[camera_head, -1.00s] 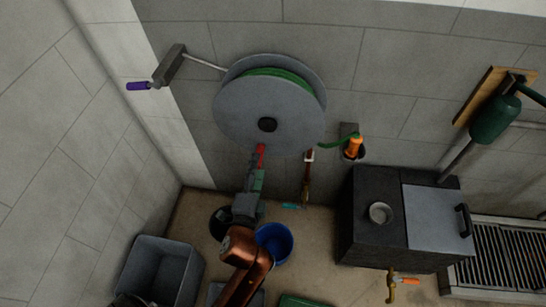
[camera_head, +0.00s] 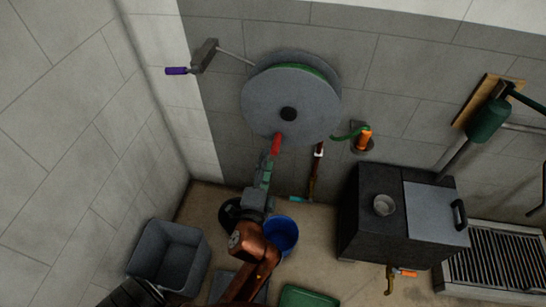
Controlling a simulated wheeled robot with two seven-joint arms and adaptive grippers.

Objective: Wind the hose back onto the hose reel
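The hose reel (camera_head: 283,118) is a large grey disc drum with a dark hub, mounted at the wall. Green hose (camera_head: 300,68) shows wound between its discs. A crank with a purple grip (camera_head: 176,71) sticks out at its upper left. A short green hose end with an orange nozzle (camera_head: 364,138) sits in a wall holder to the right of the reel. My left gripper (camera_head: 276,145), with red fingertips, points up at the reel's lower edge and overlaps it in the picture; contact and finger opening cannot be told. My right gripper is not in view.
A blue bucket (camera_head: 281,236) and a grey bin (camera_head: 168,260) stand on the floor below. A dark cabinet (camera_head: 375,225) with a small metal bowl stands at right, beside a floor grate (camera_head: 498,262). A pipe with a teal-handled tap (camera_head: 297,199) runs below the reel.

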